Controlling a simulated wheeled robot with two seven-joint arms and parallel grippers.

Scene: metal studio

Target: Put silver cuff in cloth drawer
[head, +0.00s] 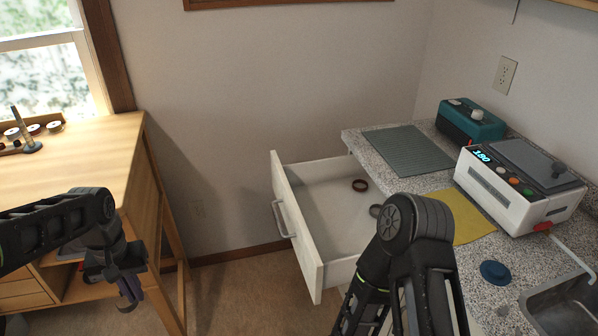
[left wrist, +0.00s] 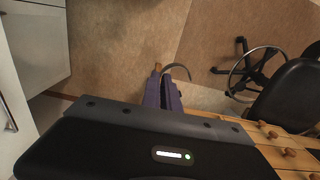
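My left gripper (head: 130,292) hangs low beside the wooden bench at the left, its purple fingers pointing down. In the left wrist view the fingers (left wrist: 161,88) are close together. A thin grey curved band, which looks like the silver cuff (left wrist: 178,68), arcs out at their tips, and they appear shut on it. The cuff cannot be made out in the head view. The white drawer (head: 297,225) stands open under the counter, well right of my left gripper. A brown ring (head: 360,185) and another dark ring (head: 375,210) lie in it. My right gripper is out of view.
My right arm covers the drawer's near right part. The counter carries a grey mat (head: 408,149), a yellow cloth (head: 468,216), a teal box (head: 470,122) and a white heater (head: 515,190). Floor is clear between the bench (head: 85,165) and drawer. A black stool (left wrist: 285,90) stands nearby.

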